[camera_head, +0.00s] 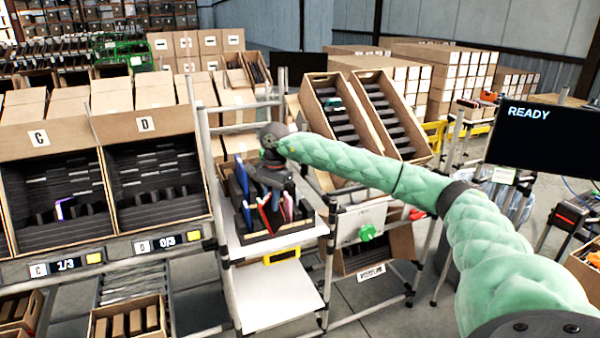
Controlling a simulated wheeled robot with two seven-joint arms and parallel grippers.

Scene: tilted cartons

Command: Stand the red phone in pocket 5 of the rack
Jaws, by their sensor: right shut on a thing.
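The dark rack (262,238) stands on the white shelf of the cart at the centre, with several upright slabs in its pockets. A red phone (265,216) shows upright at the rack's front, below my right gripper (268,194). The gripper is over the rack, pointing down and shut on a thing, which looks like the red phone. The gripper and its wrist hide part of the rack, and I cannot read the pocket numbers. My left gripper is out of view.
Tilted cartons C (38,138) and D (146,124) stand left of the cart, C with a lit phone inside. Tilted cartons (335,110) with dark dividers stand behind the rack. A lower white shelf (275,295) is bare. A screen (545,140) reads READY.

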